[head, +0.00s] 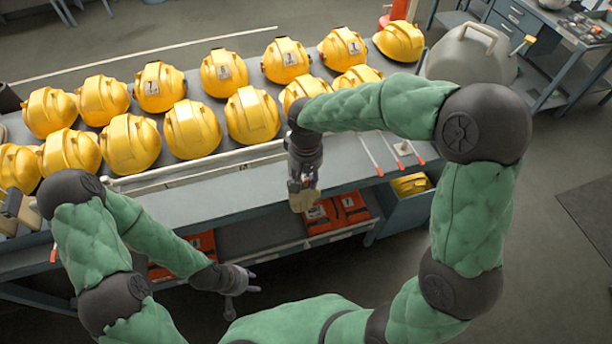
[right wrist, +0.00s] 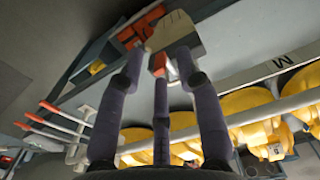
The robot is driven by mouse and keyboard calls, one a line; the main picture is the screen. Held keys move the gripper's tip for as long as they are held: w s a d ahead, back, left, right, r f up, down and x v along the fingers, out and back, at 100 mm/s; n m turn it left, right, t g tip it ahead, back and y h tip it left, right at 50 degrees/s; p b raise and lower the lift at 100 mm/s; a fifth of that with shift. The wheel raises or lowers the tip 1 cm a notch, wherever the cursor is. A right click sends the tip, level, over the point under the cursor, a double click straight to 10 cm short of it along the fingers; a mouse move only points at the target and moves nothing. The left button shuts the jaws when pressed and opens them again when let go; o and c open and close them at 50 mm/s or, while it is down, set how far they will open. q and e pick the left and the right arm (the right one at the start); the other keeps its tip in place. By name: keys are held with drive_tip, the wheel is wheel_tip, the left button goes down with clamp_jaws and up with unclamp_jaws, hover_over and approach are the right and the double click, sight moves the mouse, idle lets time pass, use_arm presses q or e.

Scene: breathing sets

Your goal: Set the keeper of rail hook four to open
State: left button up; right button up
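My right gripper (head: 303,183) is at the front edge of the bench, pointing down, with a beige block (head: 304,201) at its fingertips. In the right wrist view, the purple fingers (right wrist: 160,68) stand apart. The beige block (right wrist: 174,34) with a small red piece (right wrist: 158,64) is at their tips; I cannot tell whether they touch it. Several pale rods with red ends (head: 390,152) lie right of the gripper; I cannot tell which is hook four, or its keeper's state. My left gripper (head: 251,281) is open and empty, low in front of the bench.
Several yellow helmets (head: 250,115) stand in rows on the bench (head: 205,207), behind a pale rail (head: 190,172). Orange items (head: 338,212) lie on the shelf below. A grey container (head: 465,58) stands at the back right.

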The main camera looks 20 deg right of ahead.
clamp_jaws()
drive_tip(key=s+f+t+b, duration=0.4)
drive_tip(key=t+b, duration=1.1)
drive_tip(key=b, duration=2.1)
drive_tip(key=shift+s+f+t+y, duration=0.2)
drive_tip(key=shift+f+t+y, duration=0.1)
drive_tip(key=shift+t, duration=0.1)
